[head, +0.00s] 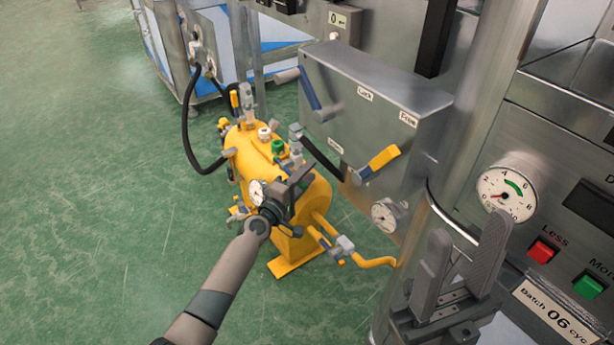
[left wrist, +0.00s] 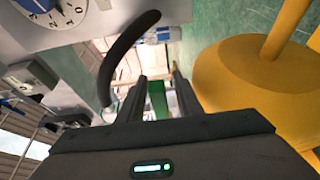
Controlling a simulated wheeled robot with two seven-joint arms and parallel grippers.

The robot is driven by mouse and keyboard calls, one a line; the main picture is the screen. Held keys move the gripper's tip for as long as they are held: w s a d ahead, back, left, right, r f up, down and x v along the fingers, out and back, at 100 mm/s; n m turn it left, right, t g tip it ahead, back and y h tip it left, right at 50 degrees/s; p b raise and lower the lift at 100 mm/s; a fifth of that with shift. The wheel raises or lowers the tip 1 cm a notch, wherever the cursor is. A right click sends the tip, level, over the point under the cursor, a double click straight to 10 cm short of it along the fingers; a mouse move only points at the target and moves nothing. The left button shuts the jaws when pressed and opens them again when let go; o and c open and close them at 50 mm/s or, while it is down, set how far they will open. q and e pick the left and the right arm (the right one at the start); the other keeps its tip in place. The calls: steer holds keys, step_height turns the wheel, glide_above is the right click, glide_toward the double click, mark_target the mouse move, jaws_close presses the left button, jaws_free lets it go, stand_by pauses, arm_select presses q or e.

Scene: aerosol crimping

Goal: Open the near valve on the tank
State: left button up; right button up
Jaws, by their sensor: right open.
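The yellow tank (head: 312,192) stands on the floor left of the grey machine; its yellow body fills the right side of the left wrist view (left wrist: 250,75). On its top are a green cap (head: 278,147), a white cap (head: 264,133), a near grey valve fitting (head: 296,133) and a far valve with a yellow-and-blue handle (head: 235,98). My left gripper (head: 302,180) is over the tank's near end, by the near fitting. Its fingers (left wrist: 160,85) are apart, with nothing clearly gripped. My arm hides part of the tank. My right gripper (head: 468,262) is open at the lower right.
The machine box (head: 375,95) has a blue lever (head: 314,88) and a yellow-and-blue lever (head: 380,162). A black hose (head: 188,130) loops left of the tank. A yellow pipe (head: 372,262) runs rightward. A gauge panel (head: 507,193) stands right. Green floor (head: 90,180) is clear at left.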

arm_select(q)
steer(key=shift+c, duration=0.3)
jaws_close()
